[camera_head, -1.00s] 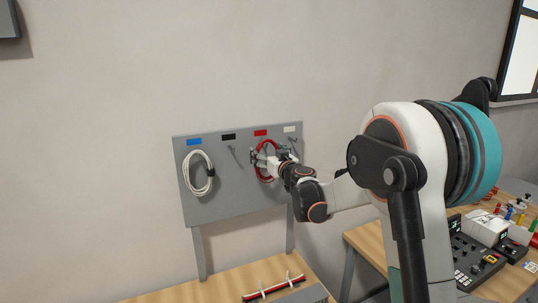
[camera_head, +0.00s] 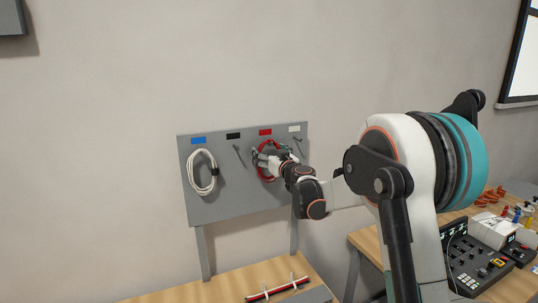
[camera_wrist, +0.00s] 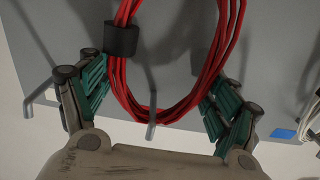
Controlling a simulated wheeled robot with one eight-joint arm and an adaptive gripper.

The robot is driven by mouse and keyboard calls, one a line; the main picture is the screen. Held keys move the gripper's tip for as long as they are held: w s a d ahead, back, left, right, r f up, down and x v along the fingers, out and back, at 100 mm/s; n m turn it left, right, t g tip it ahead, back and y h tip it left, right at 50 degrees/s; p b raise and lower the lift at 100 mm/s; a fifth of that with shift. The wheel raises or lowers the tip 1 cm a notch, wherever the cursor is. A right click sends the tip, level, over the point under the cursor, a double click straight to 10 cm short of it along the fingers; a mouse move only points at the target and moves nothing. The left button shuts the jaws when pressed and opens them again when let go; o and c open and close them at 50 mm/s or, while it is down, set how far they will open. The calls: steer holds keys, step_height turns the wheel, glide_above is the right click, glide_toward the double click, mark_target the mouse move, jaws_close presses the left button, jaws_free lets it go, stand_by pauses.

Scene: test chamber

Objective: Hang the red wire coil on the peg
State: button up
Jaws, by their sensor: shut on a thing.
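The red wire coil (camera_head: 266,176) is at the grey peg board (camera_head: 215,212), below the red label (camera_head: 265,132). My gripper (camera_head: 266,159) is at the coil's upper part and covers some of it. In the wrist view, the red coil (camera_wrist: 128,98) with its black band (camera_wrist: 121,39) lies between the teal finger pads of my gripper (camera_wrist: 155,100). A grey peg (camera_wrist: 152,128) shows at the coil's looped end and seems to pass through the loop. The exact contact between peg and coil is hard to tell.
A white cable coil (camera_head: 189,177) hangs under the blue label (camera_head: 198,140). Bare pegs show under the black label (camera_head: 239,155) and the white label (camera_head: 298,146). A wooden table (camera_head: 225,285) stands below the board. A bench with devices (camera_head: 480,262) is at the right.

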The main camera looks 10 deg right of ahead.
steer(key=o, duration=1.1)
steer(key=s+d+m+h+b, duration=0.2)
steer(key=s+d+h+b, duration=0.15)
steer(key=s, duration=0.75)
steer(key=s+d+m+h+b, duration=0.2)
steer(key=s+d+b, duration=0.25)
steer(key=s, duration=0.65)
steer(key=s+d+f+m+g+h+b, duration=0.1)
steer(key=s+f+g+h+b, duration=0.3)
steer(key=s+f, duration=0.45)
steer(key=s+a+f+n+g+y+b, duration=0.1)
steer(key=s+a+f+g+y+b, duration=0.2)
steer(key=s+f, duration=0.9)
steer(key=s+a+f+n+g+y+b, duration=0.1)
steer(key=s+a+f+g+y+b, duration=0.2)
steer(key=s+a+f+b, duration=0.2)
steer(key=s+f+b, duration=0.3)
steer(key=s+f, duration=0.4)
steer(key=s, duration=0.1)
steer(key=shift+a+f+n+g, duration=0.2)
steer(key=shift+a+n+g, duration=0.1)
steer(key=shift+n, duration=0.1)
